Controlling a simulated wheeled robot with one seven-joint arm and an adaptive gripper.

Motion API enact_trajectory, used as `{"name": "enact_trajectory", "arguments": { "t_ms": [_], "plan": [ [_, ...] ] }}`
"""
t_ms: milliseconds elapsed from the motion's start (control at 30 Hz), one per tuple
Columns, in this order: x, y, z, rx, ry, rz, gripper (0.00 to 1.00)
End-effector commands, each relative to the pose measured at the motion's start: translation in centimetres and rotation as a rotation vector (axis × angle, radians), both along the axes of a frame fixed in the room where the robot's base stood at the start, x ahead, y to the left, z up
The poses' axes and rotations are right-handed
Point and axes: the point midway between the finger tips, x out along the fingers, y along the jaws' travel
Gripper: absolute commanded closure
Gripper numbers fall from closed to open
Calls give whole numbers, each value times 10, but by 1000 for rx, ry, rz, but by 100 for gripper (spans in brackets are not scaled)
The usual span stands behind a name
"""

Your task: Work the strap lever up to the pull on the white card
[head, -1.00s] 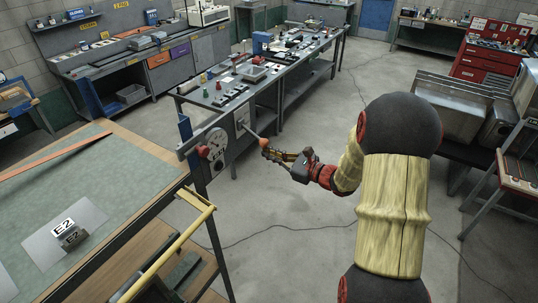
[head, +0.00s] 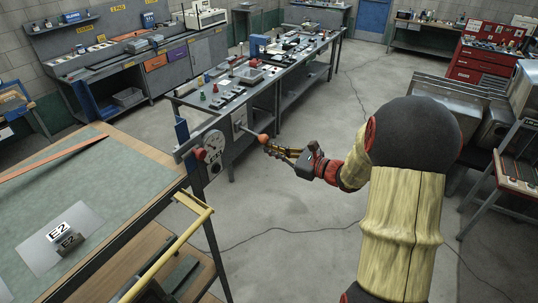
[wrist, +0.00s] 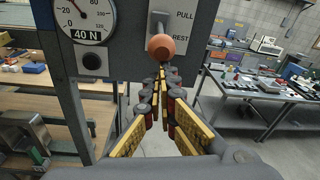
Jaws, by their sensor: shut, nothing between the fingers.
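The strap lever ends in an orange ball knob (head: 262,138), with its rod (head: 250,131) sticking out from the grey panel. In the wrist view the knob (wrist: 162,47) is near the height of the REST mark, with PULL above it. A round white dial (wrist: 88,15) is on the panel's left; I cannot read its needle exactly.
A green-topped bench (head: 130,165) with an E2 sheet and a yellow rail (head: 170,250) stands at the left. A long workbench (head: 225,100) with small parts is behind the panel. The floor (head: 300,225) below my arm is open, with a thin cable on it.

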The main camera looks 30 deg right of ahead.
Motion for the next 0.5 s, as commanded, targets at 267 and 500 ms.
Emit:
{"name": "enact_trajectory", "arguments": {
  "t_ms": [267,500],
  "plan": [
    [-7,-5,37,-4,-5,1,100],
    [-7,-4,63,-2,-3,1,100]
  ]
}}
